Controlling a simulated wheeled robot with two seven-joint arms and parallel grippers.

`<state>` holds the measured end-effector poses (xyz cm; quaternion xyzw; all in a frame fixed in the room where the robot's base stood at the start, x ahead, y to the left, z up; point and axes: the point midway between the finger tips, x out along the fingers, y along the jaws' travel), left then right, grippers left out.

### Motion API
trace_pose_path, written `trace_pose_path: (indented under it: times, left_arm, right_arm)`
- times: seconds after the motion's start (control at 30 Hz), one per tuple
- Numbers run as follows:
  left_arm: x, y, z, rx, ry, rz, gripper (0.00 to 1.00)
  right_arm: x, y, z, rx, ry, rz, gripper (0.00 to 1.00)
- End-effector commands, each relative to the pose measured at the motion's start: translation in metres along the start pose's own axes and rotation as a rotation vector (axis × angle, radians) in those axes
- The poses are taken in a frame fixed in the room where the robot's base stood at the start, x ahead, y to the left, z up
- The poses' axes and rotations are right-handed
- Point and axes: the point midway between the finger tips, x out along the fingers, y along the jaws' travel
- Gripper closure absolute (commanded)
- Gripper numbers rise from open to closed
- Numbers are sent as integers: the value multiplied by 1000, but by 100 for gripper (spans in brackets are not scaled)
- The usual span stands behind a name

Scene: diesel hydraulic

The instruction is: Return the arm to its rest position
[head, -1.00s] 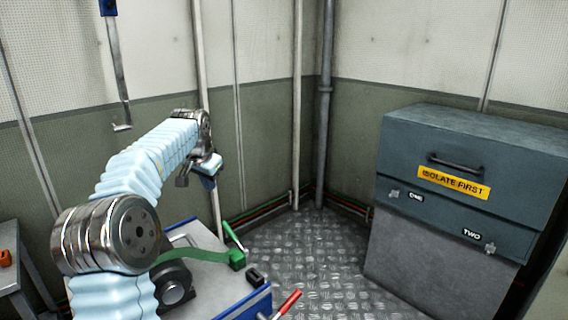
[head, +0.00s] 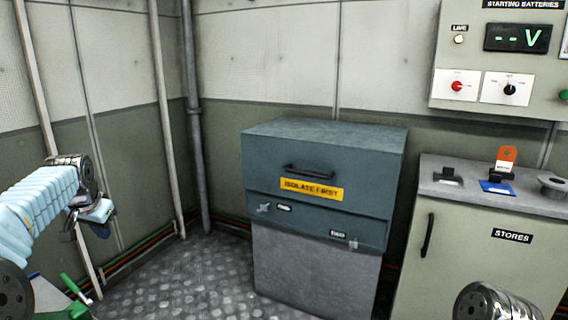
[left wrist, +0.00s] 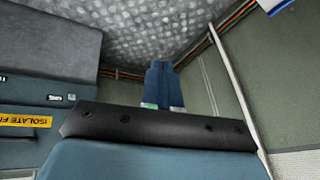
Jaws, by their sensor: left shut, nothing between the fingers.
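My left arm comes in from the left edge of the head view, its light-blue sleeve reaching to a metal wrist. My left gripper (head: 101,228) hangs at the end of it, in front of the green lower wall. In the left wrist view its blue fingers (left wrist: 163,72) are together, with nothing between them, and point toward the floor. No object is touching it. A round metal joint of my own shows at the bottom right of the head view. My right gripper is not in view.
A blue-grey cabinet (head: 318,160) labelled "ISOLATE FIRST" stands in the middle. A stores cabinet (head: 485,250) stands right, below a control panel (head: 497,70). A green lever (head: 76,289) is below my left gripper. Bare chequered floor (head: 190,275) lies left of the blue-grey cabinet.

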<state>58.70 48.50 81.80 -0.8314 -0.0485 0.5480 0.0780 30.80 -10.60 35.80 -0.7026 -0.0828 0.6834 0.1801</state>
Motion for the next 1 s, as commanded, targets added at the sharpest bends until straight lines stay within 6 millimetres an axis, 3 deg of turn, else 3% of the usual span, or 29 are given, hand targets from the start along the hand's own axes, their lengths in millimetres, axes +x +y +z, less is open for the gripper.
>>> trace_pose_path:
  times: [0.27,0.47,0.57,0.67,0.77,0.9,1.0]
  left_arm:
    - [55,41,2,15,-10,60,100]
    - [114,93,14,22,-26,131,100]
    - [150,130,29,22,-40,180,100]
    - [194,182,56,12,-64,246,100]
    - [236,245,102,-14,-102,323,100]
    - [272,330,184,-74,-170,417,100]
    - [279,382,251,-126,-230,469,100]
  right_arm:
    - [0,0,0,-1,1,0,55]
    - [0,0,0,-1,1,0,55]
    - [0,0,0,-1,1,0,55]
    - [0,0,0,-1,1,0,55]
    - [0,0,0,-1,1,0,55]
    - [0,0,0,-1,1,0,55]
    - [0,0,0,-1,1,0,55]
